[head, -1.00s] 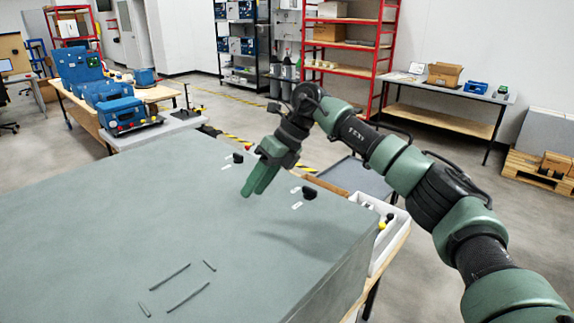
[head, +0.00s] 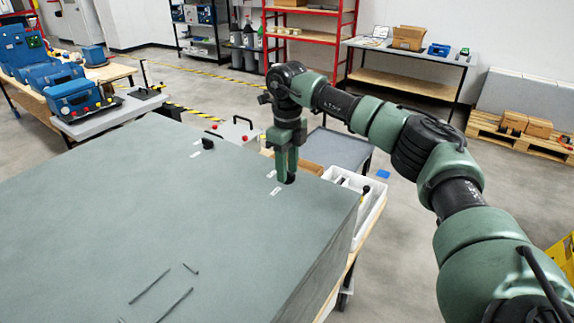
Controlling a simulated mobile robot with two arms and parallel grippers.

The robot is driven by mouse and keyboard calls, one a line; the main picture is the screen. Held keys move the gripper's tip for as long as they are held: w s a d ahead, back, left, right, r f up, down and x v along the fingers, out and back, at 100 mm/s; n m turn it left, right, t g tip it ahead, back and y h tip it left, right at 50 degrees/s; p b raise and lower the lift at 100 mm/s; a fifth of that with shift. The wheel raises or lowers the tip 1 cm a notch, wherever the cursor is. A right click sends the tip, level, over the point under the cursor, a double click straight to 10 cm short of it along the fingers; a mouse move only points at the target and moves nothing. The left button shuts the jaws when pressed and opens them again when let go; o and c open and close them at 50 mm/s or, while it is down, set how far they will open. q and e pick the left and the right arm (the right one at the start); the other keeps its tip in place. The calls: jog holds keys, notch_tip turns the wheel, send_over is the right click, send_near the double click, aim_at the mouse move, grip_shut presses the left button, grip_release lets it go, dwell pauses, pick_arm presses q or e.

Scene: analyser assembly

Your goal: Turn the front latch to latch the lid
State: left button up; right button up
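The large grey-green lid (head: 120,210) fills the left and lower part of the head view. Two small black latches sit along its far right edge. One latch (head: 208,143) stands free, with white labels beside it. The nearer latch (head: 290,180) shows only as a dark bit at the fingertips of my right gripper (head: 286,174), with white labels to its left. My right gripper points straight down over this latch and hides most of it. I cannot tell whether the fingers touch it or how far apart they are. My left gripper is out of view.
A white bin (head: 372,210) stands beside the lid's right side, and a grey cart top (head: 335,148) lies behind it. Blue instruments (head: 75,98) stand on a wooden bench at the back left. The lid's middle is clear except for thin raised lines (head: 172,305).

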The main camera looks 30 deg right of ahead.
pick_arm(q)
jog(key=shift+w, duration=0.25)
pick_arm(e)
grip_shut()
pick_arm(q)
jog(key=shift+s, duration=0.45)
